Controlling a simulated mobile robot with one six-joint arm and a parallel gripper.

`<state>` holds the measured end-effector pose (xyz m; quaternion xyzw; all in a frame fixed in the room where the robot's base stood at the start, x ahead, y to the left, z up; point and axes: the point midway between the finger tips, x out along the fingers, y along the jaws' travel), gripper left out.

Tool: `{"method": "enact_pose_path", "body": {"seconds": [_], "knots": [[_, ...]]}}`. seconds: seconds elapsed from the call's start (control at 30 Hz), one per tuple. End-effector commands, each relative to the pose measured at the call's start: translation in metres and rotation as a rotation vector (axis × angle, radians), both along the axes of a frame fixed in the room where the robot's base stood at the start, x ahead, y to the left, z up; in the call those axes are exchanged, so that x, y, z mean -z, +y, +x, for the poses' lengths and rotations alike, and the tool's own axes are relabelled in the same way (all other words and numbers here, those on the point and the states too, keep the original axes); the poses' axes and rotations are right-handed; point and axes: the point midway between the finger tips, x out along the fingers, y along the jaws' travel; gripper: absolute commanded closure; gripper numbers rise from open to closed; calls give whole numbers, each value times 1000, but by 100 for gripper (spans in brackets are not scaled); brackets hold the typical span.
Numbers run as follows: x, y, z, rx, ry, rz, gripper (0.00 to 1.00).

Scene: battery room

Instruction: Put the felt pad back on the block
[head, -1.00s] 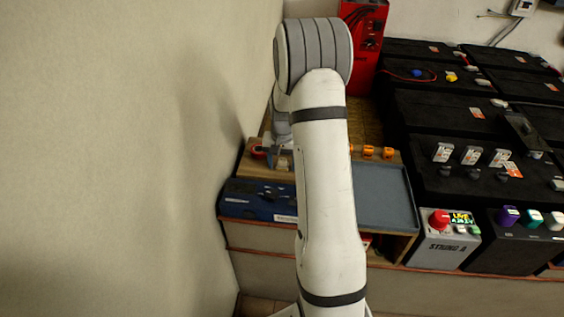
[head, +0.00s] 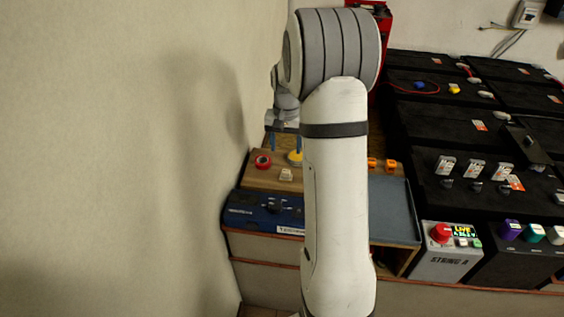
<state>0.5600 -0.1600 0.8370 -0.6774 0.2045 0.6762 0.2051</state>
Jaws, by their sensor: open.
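My gripper (head: 285,147) is open. Its two blue fingers point down above the back of a wooden board (head: 260,180), and nothing shows between them. On the board are a red ring-shaped piece (head: 263,161) at the left, a small pale block-like piece (head: 286,174) in front, and a yellow round piece (head: 295,157) close to the right finger. I cannot tell for sure which of these is the felt pad or the block. My arm hides the board's right part.
A blue case (head: 262,211) sits in front of the board. A grey tray (head: 393,210) is to the right of my arm, with orange pieces (head: 381,164) behind it. Black batteries (head: 450,125) and a String A box (head: 447,252) stand at the right. A wall (head: 130,150) closes the left.

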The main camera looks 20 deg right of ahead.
Motion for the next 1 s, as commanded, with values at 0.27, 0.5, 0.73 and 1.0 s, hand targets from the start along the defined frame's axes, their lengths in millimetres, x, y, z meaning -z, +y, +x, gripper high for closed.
{"method": "enact_pose_path", "body": {"seconds": [0.27,0.5,0.73,1.0], "knots": [[-48,52,-50,-140,-44,-14,43],[-79,105,-126,-315,-93,-29,43],[-85,141,-201,-476,-139,-43,43],[-79,159,-249,-577,-167,-51,43]]}}
